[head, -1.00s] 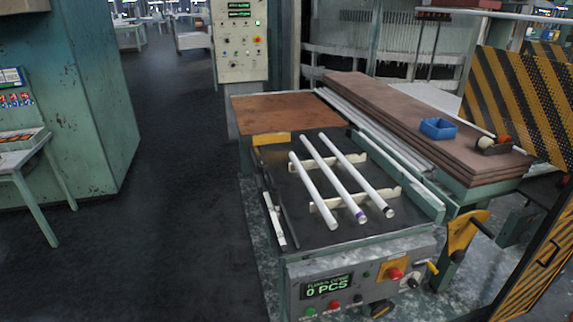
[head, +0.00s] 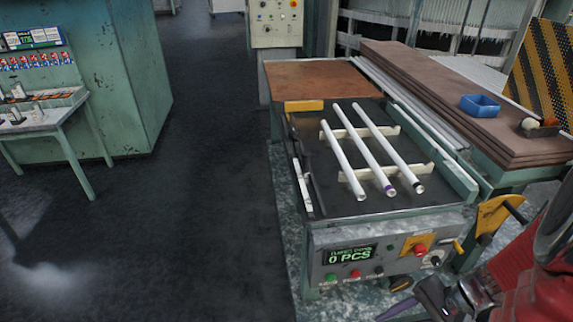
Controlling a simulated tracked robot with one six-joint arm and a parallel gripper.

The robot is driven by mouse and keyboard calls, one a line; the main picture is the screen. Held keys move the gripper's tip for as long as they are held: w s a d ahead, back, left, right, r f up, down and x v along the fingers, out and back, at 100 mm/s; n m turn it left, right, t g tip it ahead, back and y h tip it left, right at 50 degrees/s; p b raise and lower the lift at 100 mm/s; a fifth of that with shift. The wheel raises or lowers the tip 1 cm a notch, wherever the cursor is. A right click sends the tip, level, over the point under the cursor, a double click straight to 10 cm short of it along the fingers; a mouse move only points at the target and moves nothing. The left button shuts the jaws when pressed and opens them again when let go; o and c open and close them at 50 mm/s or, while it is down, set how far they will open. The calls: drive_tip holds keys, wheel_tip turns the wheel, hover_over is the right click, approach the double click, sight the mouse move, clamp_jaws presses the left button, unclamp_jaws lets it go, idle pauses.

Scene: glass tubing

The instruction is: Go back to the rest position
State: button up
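My red arm shows at the lower right, and its dark, partly purple gripper (head: 425,300) is low at the bottom edge. The gripper is partly cut off by the frame, and I cannot tell whether its fingers are open or shut. It appears in front of the machine, apart from the tubes. Three white tubes lie side by side across cream supports on a dark bed: a left tube (head: 349,163), a middle tube (head: 369,159) with a purple band near its front end, and a right tube (head: 393,150) with a dark front end.
The machine's control panel (head: 385,256) reads "0 PCS". A blue bin (head: 480,106) sits on brown boards (head: 440,90) at the right, near a striped barrier (head: 540,75). A green cabinet (head: 120,80) and side table (head: 45,122) stand left. The floor between (head: 215,180) is clear.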

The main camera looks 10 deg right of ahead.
drive_tip(key=w+a+r+n+t+h, duration=0.1)
drive_tip(key=w+r+n+h, duration=0.1)
drive_tip(key=r+n+h, duration=0.3)
drive_tip(key=w+a+r+n+h, duration=0.2)
drive_tip(key=r, duration=0.6)
drive_tip(key=a+r+n+t, duration=0.3)
drive_tip(key=a+r+n, duration=0.1)
drive_tip(key=a+r, duration=0.4)
drive_tip(key=shift+w+a+r+n+t, duration=0.2)
drive_tip(key=shift+w+a+n+t, duration=0.15)
drive_tip(key=shift+a, duration=0.45)
